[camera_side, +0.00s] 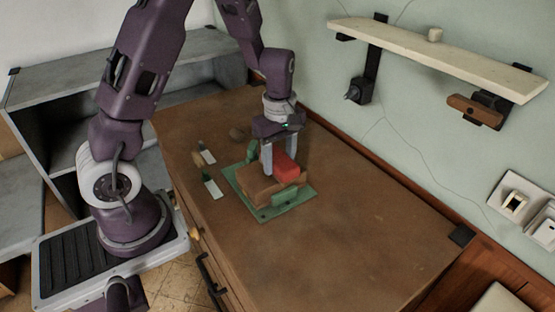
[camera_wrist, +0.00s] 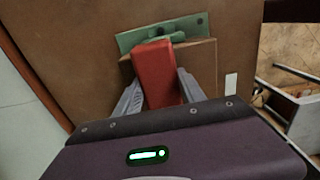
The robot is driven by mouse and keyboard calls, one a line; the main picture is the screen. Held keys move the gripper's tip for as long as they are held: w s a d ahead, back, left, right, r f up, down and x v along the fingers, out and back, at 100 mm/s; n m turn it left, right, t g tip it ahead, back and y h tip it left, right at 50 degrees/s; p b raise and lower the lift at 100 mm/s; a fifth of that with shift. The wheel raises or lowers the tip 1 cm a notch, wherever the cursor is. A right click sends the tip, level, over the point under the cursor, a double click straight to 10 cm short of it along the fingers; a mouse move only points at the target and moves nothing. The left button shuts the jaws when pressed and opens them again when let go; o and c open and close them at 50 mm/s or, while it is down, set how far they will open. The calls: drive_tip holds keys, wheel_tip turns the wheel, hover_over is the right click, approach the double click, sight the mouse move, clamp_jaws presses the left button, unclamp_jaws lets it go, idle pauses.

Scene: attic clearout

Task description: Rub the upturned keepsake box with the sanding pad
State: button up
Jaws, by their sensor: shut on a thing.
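The keepsake box (camera_side: 257,187) is a brown block lying on a green holder plate (camera_side: 275,214) on the brown wooden top. In the wrist view the box (camera_wrist: 203,64) shows behind and beside the red pad. The sanding pad (camera_side: 287,166) is a red block over the box; it also shows in the wrist view (camera_wrist: 155,72). My gripper (camera_side: 277,162) is shut on the pad, with one grey finger on each side of it in the wrist view (camera_wrist: 157,92). I cannot tell whether the pad touches the box, since its underside is hidden.
Green blocks of the holder (camera_side: 285,197) stand at the box's edges. White tags (camera_side: 213,188) and a small brown lump (camera_side: 237,133) lie to the left. The wooden top (camera_side: 370,230) is clear at the right. A pale wall shelf (camera_side: 440,56) is at the upper right.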

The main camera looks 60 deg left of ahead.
drive_tip(key=shift+w, duration=0.1)
drive_tip(key=shift+w, duration=1.5)
wheel_tip(320, 180, up, 7)
